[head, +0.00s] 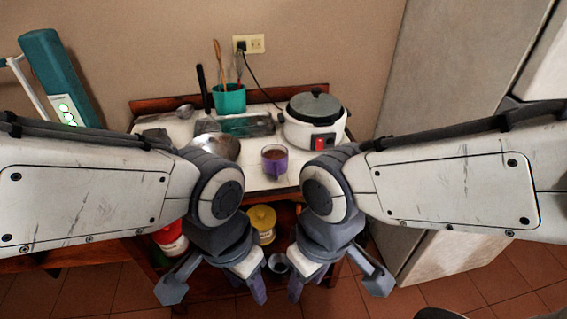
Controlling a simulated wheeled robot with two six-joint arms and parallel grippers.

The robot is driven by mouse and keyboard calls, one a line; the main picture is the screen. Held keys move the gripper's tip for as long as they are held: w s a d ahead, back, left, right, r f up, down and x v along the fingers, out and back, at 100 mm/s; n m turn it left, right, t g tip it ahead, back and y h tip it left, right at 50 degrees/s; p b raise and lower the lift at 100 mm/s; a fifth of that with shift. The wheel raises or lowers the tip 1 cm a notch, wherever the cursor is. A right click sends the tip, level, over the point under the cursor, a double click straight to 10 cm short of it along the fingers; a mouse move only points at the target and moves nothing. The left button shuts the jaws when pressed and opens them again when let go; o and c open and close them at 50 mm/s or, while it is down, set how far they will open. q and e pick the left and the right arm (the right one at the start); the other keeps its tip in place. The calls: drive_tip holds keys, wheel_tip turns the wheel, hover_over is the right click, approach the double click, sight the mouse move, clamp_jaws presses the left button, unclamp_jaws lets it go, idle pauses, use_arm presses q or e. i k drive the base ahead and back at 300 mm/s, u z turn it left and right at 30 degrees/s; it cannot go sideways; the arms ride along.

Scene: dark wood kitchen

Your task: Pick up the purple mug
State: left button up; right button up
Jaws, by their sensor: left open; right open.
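The purple mug (274,163) stands upright on the white counter top, near its front edge, with something brown inside. My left gripper (215,289) is open and empty, pointing down in front of the counter, to the left of and nearer than the mug. My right gripper (336,287) is open and empty, pointing down in front of the counter, to the right of and nearer than the mug. Neither gripper touches the mug.
A white cooker (314,130) with a dark lid stands right behind the mug. A metal bowl (222,146) is to its left. A teal utensil pot (229,99) stands at the back. A yellow-lidded container (262,222) sits on the shelf below. A grey fridge (455,70) stands at right.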

sight(275, 157)
drive_tip(key=k, duration=0.55)
drive_tip(key=z, duration=0.4)
drive_tip(key=i, duration=1.4)
drive_tip(key=u, duration=0.65)
